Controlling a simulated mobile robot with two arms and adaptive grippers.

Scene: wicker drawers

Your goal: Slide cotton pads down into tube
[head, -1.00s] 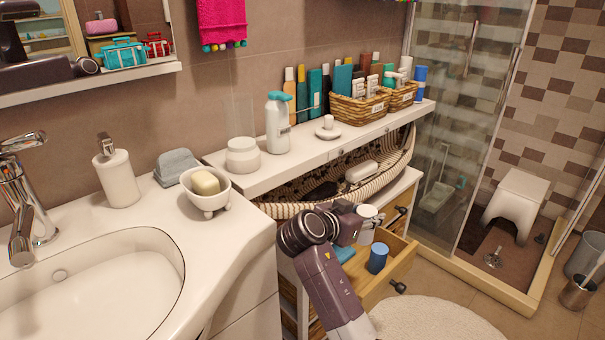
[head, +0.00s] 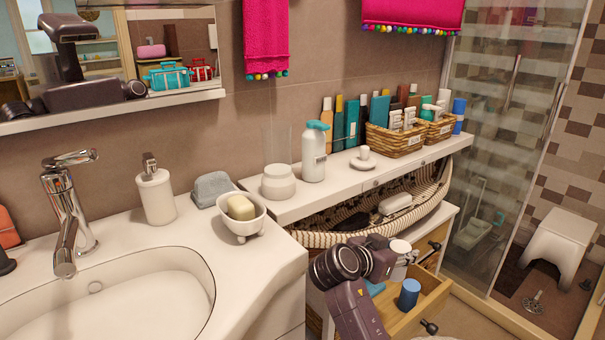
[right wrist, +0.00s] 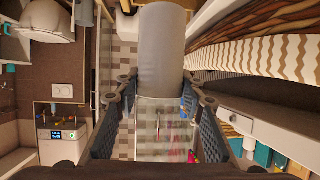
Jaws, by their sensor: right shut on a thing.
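My right gripper (head: 406,256) is shut on a white cylinder (head: 399,246), which looks like the stack of cotton pads. It holds the cylinder above the open drawer, in front of the shelf. In the right wrist view the cylinder (right wrist: 163,60) lies between the two fingers and looks pale grey. A clear tube (head: 278,147), hard to see against the wall, rises behind or from a white round jar-like base (head: 278,184) at the shelf's left end. The held cylinder is well apart from it, lower and to the right. My left gripper is not in view.
A white bottle with a teal pump (head: 314,155) stands right of the base, then a small white dish (head: 363,164). Wicker baskets (head: 395,141) fill the shelf's right end. The open drawer (head: 430,302) holds a blue cup (head: 408,293). A soap dish (head: 240,225) sits left of the shelf.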

